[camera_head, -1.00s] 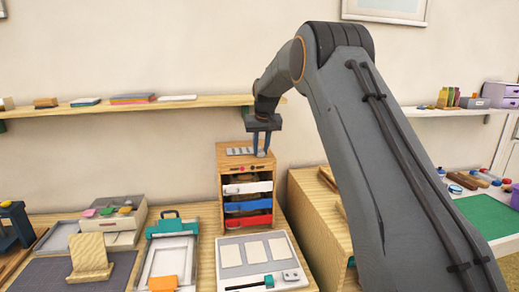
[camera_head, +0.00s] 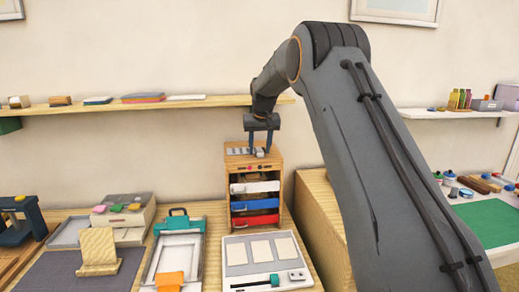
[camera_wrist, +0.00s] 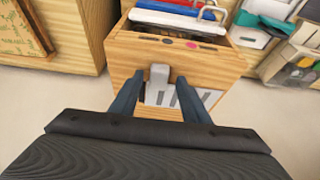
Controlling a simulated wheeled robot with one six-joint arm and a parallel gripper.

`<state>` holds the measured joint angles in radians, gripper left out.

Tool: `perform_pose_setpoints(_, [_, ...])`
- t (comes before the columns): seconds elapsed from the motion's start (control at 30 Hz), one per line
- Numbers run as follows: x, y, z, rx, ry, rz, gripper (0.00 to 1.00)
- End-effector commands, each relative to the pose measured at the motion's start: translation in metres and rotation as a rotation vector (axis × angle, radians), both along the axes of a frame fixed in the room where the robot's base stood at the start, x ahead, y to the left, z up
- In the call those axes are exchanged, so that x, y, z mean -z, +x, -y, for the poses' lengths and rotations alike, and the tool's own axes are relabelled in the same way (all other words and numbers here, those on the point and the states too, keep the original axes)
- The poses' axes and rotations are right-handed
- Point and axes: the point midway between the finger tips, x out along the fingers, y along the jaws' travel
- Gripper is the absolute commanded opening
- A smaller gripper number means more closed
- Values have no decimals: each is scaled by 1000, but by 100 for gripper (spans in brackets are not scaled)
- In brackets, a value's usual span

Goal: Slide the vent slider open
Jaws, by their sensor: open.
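The vent slider is a grey slotted plate on the wooden cabinet's top, seen in the head view (camera_head: 237,149) and the wrist view (camera_wrist: 188,98). A raised grey knob (camera_wrist: 160,74) stands at one end of the slotted part. My gripper (camera_head: 260,150) is open over the cabinet top. In the wrist view my gripper (camera_wrist: 160,80) has one finger on each side of the knob. The fingertips are close to it, but I cannot tell whether they touch it. The fingers hide part of the plate.
The cabinet (camera_head: 238,168) holds white, blue and red drawers at its front. A wall shelf (camera_head: 150,105) runs behind. A taller wooden block (camera_head: 318,215) stands to the right. A white panel with pale pads (camera_head: 237,255) lies in front.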

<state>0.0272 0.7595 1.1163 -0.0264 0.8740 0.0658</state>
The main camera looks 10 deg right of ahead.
Motion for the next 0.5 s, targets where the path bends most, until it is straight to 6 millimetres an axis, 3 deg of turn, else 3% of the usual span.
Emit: perform_pose_setpoints(0.5, [-64, -26, -2, 0, 0, 1, 42])
